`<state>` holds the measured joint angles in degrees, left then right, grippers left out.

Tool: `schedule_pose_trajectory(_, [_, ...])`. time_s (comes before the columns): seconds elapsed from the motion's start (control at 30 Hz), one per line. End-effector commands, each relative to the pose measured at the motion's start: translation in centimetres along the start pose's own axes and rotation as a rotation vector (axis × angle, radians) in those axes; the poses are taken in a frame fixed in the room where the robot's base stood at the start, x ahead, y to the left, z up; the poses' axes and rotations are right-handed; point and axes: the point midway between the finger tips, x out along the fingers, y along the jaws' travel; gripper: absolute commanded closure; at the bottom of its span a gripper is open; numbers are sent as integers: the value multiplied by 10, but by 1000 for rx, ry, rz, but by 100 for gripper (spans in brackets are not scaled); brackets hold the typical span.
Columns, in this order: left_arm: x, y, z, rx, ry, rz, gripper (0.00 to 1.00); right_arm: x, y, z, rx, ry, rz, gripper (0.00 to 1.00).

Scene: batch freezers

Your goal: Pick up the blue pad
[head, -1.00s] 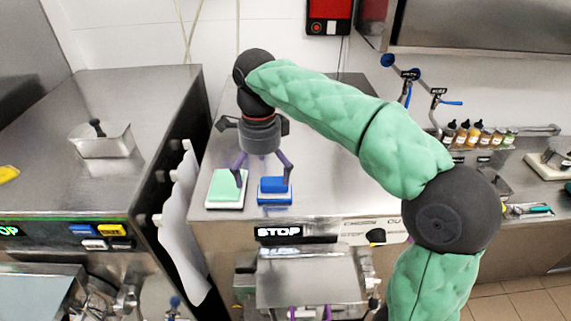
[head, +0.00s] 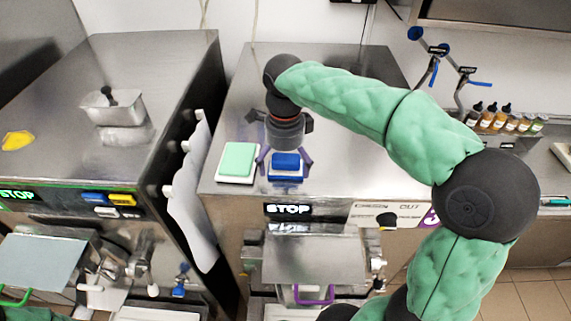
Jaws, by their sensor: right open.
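The blue pad (head: 286,163) lies on the steel top of the right freezer, on a white-edged base. My right gripper (head: 285,165) is open, pointing down over the blue pad, with one purple finger on each side of it. I cannot tell whether the fingers touch the pad. A green pad (head: 238,160) on a white base lies just left of the gripper's left finger. My left gripper is not in view.
The right freezer's top (head: 340,150) is clear to the right of the pads. A white sheet (head: 190,195) hangs in the gap between the freezers. A metal container (head: 113,107) stands on the left freezer. Several bottles (head: 505,119) stand at the right.

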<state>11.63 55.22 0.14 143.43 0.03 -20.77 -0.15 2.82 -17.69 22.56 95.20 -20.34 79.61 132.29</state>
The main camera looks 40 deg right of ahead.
Motion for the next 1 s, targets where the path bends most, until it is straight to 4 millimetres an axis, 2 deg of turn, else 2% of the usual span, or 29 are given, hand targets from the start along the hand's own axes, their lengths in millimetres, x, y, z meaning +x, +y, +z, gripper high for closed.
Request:
schedule_pose_trajectory(0.13, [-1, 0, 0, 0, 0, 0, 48, 15, 0, -1, 2, 1, 1, 0])
schedule_pose_trajectory(0.4, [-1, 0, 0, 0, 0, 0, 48, 18, -1, 0, 1, 0, -1, 0])
schedule_pose_trajectory(0.47, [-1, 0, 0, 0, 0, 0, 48, 18, -1, 0, 1, 0, -1, 14])
schedule_pose_trajectory(0.6, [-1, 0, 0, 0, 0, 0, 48, 18, -1, 0, 1, 0, -1, 54])
schedule_pose_trajectory(1.0, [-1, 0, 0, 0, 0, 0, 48, 16, -1, 0, 0, 0, -1, 55])
